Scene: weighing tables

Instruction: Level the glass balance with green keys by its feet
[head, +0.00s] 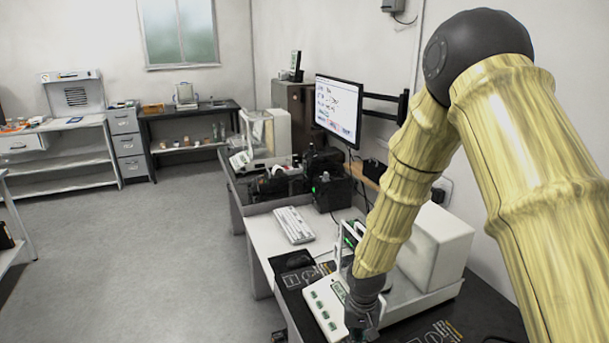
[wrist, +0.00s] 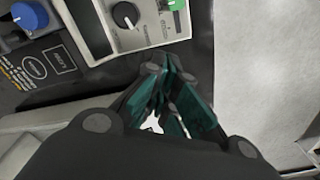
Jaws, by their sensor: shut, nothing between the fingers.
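The glass balance with green keys stands on the dark bench in the head view; its white key panel (head: 325,304) has several green keys and a small display. A large white housing (head: 437,245) stands behind it, partly covered by my arm. My gripper (head: 362,322) is low beside the panel's right side, covering part of the balance. In the wrist view my gripper (wrist: 172,72) is shut and empty, its teal fingers together. Ahead of it is a pale panel with a black knob (wrist: 125,15) and a green key (wrist: 176,4). I cannot make out the feet or level bubble.
A blue knob (wrist: 30,17) on a dark printed surface shows in the wrist view. In the head view a keyboard (head: 293,225), a mouse (head: 299,261) and a monitor (head: 338,107) are nearby. Another glass-cased balance (head: 262,140) stands farther back. The floor (head: 150,250) at left is clear.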

